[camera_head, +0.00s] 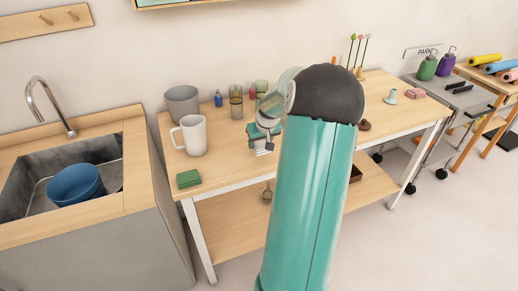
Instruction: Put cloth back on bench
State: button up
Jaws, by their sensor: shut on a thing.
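A green folded pad (188,179), which may be the cloth, lies flat at the front left corner of the wooden bench (220,170). My gripper (263,150) is over the bench, right of the white mug and apart from the green pad. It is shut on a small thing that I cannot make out. My teal arm hides the middle of the bench.
A white mug (194,136), a grey pot (182,103) and a glass jar (236,104) stand left of my gripper. A sink (108,150) with a blue bowl (76,184) is at left. A pink block (414,92) lies at the bench's right end.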

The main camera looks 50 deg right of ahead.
jog(key=shift+w+d+f, duration=0.15)
jog(key=shift+w+f, duration=0.25)
jog(key=shift+f, duration=1.65)
jog(key=shift+f, duration=0.15)
jog(key=o, duration=0.9)
